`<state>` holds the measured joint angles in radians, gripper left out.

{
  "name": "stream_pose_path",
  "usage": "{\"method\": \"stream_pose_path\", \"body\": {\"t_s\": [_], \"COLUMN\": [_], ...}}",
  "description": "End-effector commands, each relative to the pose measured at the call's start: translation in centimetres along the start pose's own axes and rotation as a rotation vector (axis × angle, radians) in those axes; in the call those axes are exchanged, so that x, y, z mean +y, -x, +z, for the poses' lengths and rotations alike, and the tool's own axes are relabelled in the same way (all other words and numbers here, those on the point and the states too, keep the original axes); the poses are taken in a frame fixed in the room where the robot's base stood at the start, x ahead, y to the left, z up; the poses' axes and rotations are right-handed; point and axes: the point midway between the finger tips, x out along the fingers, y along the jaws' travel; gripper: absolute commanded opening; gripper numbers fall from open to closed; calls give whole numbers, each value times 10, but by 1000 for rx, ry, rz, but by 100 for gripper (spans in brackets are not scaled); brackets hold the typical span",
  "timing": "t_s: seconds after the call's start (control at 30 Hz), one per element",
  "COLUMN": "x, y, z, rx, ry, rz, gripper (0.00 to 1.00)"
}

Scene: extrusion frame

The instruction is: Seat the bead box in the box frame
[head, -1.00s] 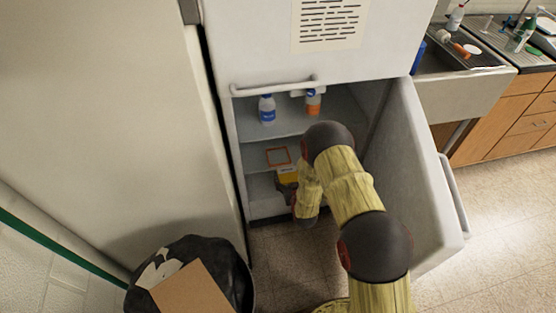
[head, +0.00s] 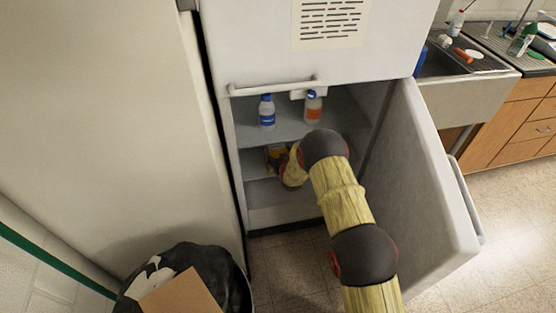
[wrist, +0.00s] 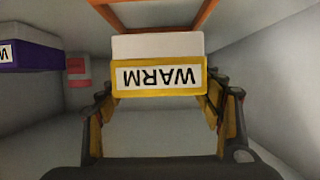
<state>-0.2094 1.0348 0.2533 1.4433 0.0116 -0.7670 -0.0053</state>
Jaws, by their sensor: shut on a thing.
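The bead box, yellow with a white top and a label that reads WARM upside down (wrist: 160,76), is between the fingers of my gripper (wrist: 160,95) in the wrist view. The orange box frame (wrist: 206,15) shows at the top of the wrist view, just beyond the box. I cannot tell whether the box touches it. In the head view my gripper (head: 283,160) is inside the open cabinet at the middle shelf. My arm hides much of the rest.
A purple box (wrist: 30,55) and a red-and-grey item (wrist: 78,70) are at left in the wrist view. A blue-labelled bottle (head: 266,112) and an orange-labelled bottle (head: 313,107) stand on the shelf above. The open door (head: 415,180) is right of my arm.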

Motion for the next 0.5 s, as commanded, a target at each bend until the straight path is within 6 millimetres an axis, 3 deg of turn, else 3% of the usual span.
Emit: {"method": "stream_pose_path", "body": {"t_s": [0.13,0.33,0.5], "x": [0,0,0], "y": [-5,-15,-15], "z": [6,31,30], "rx": [0,0,1], "ry": [0,0,0], "rz": [0,0,0], "gripper": [34,34,34]}}
